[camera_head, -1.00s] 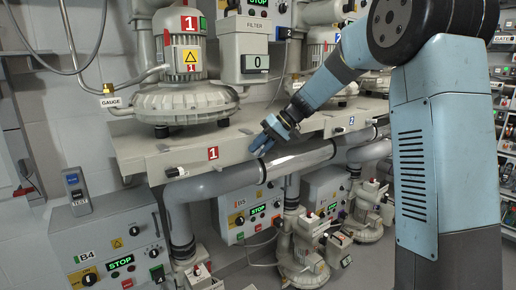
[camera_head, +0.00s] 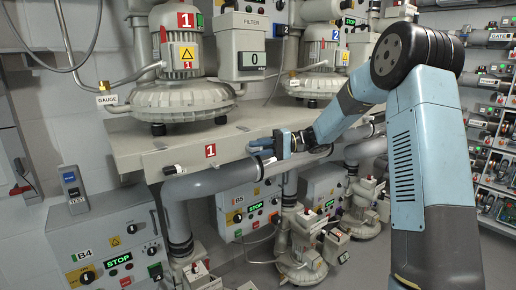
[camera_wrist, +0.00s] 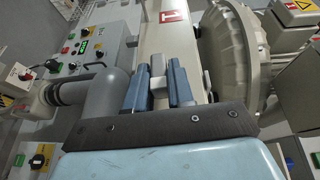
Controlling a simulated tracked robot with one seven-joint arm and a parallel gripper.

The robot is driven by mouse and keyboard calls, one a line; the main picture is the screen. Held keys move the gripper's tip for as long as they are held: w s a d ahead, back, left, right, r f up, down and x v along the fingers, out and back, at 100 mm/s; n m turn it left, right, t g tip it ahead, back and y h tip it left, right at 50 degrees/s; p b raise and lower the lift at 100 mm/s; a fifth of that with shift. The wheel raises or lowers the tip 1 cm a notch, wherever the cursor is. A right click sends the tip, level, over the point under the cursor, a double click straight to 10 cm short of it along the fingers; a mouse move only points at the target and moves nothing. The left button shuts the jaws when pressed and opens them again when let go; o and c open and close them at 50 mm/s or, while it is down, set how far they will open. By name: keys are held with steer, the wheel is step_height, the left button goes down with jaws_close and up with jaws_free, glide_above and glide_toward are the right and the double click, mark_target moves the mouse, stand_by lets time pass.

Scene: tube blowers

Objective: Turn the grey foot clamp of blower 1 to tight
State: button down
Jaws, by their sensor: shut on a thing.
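Blower 1 (camera_head: 180,95) stands on the shelf, with a red 1 plate on its motor and another on the shelf's front edge. Its grey foot clamp (camera_wrist: 157,67) shows in the wrist view as a light grey handle between my two blue fingers. My gripper (camera_wrist: 160,88) is shut on this handle, at the shelf front. In the head view my gripper (camera_head: 264,148) reaches in from the right, at the shelf edge right of the red 1 plate; there its fingers hide the clamp.
A second clamp with black and white parts (camera_head: 172,169) sits left of the red plate. A thick grey pipe (camera_head: 215,180) runs just below the shelf edge. Control boxes B4 (camera_head: 105,245) and B5 (camera_head: 245,212) are lower down. Blower 2 (camera_head: 318,82) stands to the right.

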steer(key=shift+d+f+y, duration=0.15)
steer(key=shift+f+y, duration=0.15)
steer(key=shift+y, duration=0.1)
steer(key=c, duration=1.1)
jaws_free()
steer(key=shift+r, duration=0.1)
steer(key=w+d, duration=0.1)
steer(key=d, duration=0.3)
steer(key=w+d, duration=0.1)
steer(key=d, duration=0.4)
steer(key=w+d, duration=0.1)
steer(key=d, duration=0.3)
steer(key=shift+d+f, duration=0.2)
steer(key=shift+s, duration=0.1)
